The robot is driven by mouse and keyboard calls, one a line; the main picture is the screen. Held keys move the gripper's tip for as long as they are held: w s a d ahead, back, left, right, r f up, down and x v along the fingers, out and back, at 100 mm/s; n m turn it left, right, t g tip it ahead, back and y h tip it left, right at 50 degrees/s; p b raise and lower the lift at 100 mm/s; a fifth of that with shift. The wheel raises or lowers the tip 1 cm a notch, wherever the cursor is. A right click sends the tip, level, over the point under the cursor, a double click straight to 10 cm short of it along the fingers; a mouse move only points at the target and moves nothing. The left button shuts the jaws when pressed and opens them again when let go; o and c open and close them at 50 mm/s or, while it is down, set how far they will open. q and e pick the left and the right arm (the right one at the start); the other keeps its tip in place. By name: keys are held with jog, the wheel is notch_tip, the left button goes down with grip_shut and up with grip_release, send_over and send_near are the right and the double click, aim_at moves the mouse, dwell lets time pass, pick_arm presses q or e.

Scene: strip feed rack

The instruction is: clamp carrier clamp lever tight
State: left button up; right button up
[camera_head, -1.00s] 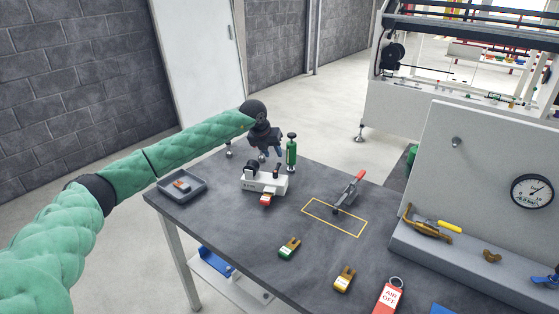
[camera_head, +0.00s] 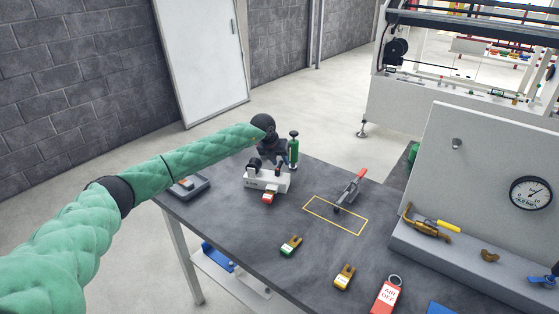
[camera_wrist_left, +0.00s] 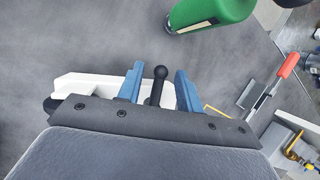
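The white carrier (camera_head: 262,184) stands on the dark table near its far left edge, with a red tag (camera_head: 267,197) at its front. It shows partly in the left wrist view (camera_wrist_left: 78,86), behind my gripper. A black lever with a ball end (camera_wrist_left: 159,74) rises there, apparently the carrier's clamp lever. My left gripper (camera_wrist_left: 157,76) is open, with one blue finger on each side of the lever and visible gaps to both. In the head view my left gripper (camera_head: 279,160) is at the carrier's far side, partly hidden. My right gripper is not in view.
A green bottle (camera_head: 293,148) stands close behind the carrier. A red-handled toggle clamp (camera_head: 352,186) is by the yellow outline (camera_head: 322,222). A grey tray (camera_head: 188,190) lies at the left under my arm. Green (camera_head: 290,245) and yellow (camera_head: 344,277) pieces lie in front.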

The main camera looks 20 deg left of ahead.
pick_arm(q)
grip_shut()
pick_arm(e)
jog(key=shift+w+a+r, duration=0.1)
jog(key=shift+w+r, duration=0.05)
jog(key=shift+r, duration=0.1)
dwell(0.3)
